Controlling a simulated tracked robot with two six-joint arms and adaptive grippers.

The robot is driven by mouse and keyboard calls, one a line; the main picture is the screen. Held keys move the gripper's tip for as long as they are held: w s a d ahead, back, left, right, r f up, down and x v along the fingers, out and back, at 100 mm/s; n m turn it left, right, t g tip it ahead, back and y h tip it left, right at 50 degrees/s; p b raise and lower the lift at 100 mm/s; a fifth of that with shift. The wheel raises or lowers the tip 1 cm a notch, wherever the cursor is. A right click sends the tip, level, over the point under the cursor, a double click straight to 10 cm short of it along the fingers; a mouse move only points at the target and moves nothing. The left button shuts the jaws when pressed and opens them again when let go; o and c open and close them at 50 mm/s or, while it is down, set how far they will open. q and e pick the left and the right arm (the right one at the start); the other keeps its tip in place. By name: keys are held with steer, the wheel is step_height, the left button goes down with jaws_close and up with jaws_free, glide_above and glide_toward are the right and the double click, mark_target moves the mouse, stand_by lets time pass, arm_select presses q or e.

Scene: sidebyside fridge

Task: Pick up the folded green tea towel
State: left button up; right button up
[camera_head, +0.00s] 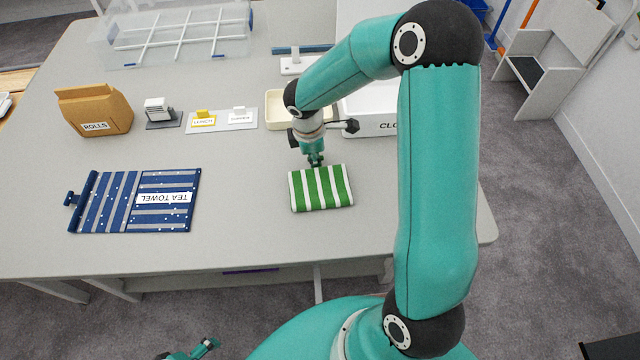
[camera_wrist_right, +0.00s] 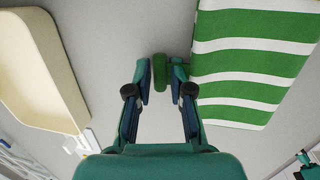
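The folded green tea towel (camera_head: 321,188), with green and white stripes, lies flat on the table in front of my right arm. Its stripes fill the upper right of the right wrist view (camera_wrist_right: 255,65). A small rounded green tab (camera_wrist_right: 160,72) sticks out beside it. My right gripper (camera_head: 316,161) is at the towel's far edge, pointing down. In the wrist view its fingers (camera_wrist_right: 160,82) lean inward on both sides of the tab and look shut on it. My left gripper (camera_head: 208,346) shows only partly at the bottom edge, away from the table; its opening is unclear.
A blue striped towel with a "TEA TOWEL" label (camera_head: 165,198) lies at left. Behind are a brown ROLLS bag (camera_head: 93,110), a label card (camera_head: 222,122), a cream tray (camera_head: 275,112), a white box (camera_head: 370,126) and a clear divided bin (camera_head: 175,38). Table between the towels is clear.

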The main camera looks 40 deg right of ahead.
jaws_close()
steer(key=shift+r, duration=0.15)
